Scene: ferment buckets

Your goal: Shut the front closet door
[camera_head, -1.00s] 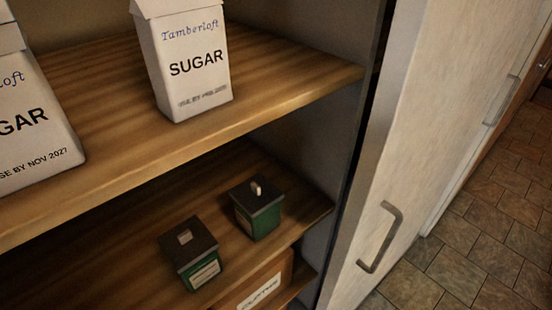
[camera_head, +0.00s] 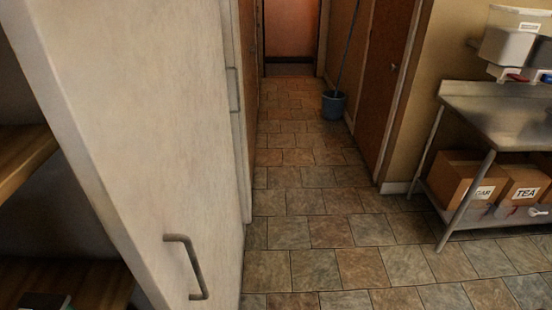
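The closet door (camera_head: 130,130) is a pale panel at the left of the head view. It has a grey bar handle (camera_head: 189,266) low on its face. Left of the door's edge, wooden closet shelves (camera_head: 22,158) show, so the closet is open at least there. Whether this pale panel is the front closet door, I cannot tell for sure, as a second handle (camera_head: 234,90) shows on a panel farther along. Neither of my grippers is in view.
A tiled floor (camera_head: 330,230) runs clear down a corridor to a reddish door (camera_head: 292,28).

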